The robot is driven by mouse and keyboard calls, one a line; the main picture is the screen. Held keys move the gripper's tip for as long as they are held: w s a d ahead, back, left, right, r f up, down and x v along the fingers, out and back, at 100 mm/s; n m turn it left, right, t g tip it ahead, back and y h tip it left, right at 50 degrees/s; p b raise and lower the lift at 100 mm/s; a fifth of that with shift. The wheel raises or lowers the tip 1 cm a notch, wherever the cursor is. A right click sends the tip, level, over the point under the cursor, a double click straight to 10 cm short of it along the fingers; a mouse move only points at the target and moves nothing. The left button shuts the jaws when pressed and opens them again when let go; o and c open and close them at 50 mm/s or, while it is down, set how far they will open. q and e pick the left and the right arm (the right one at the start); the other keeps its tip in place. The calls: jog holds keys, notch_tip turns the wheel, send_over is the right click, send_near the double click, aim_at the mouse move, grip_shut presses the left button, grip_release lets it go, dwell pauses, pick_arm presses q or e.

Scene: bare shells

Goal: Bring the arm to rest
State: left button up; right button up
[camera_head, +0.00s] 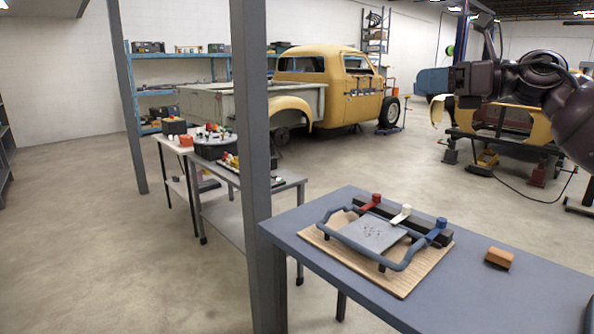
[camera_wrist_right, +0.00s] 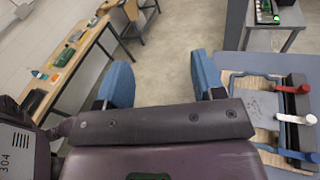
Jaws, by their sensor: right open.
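My right arm comes in from the right edge of the head view, dark purple and raised above the level of the blue-grey table. Its gripper (camera_head: 468,82) is at the upper right, in front of the far car body; its fingers are hard to make out there. In the right wrist view the right gripper (camera_wrist_right: 160,84) shows two blue fingers set wide apart, with nothing between them but floor. It is open and empty, touching nothing I can see. My left gripper is in neither view.
The blue-grey table (camera_head: 300,237) bears a wooden board (camera_head: 408,283) with a grey framed fixture (camera_head: 371,235) and red, white and blue levers. A brown block (camera_head: 499,257) lies right of it. A grey post (camera_head: 255,150) stands at the table's left. Open floor lies beyond.

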jog(key=a+f+m+t+y, duration=0.25)
jog(key=f+m+t, duration=0.55)
jog(key=f+m, duration=0.65)
jog(key=s+d+f+m+t+h+b, duration=0.1)
jog(key=s+f+m+h, duration=0.1)
jog(key=f+m+h, duration=0.65)
jog(key=s+d+f+m+t+h, duration=0.1)
jog(key=s+f+m+h, duration=0.2)
jog(key=f+m, duration=1.05)
jog(key=s+d+f+m+g+h, duration=0.2)
jog(key=s+f+m+g+h, duration=0.1)
jog(key=s+f, duration=1.2)
jog(key=s+d+f+m+g+h+b, duration=0.1)
jog(key=s+f+m, duration=0.5)
jog(key=s+f, duration=0.9)
jog(key=s+d+g+h, duration=0.1)
jog(key=g, duration=0.1)
jog(key=shift+f+g+h, duration=0.2)
jog(key=shift+g+h, duration=0.2)
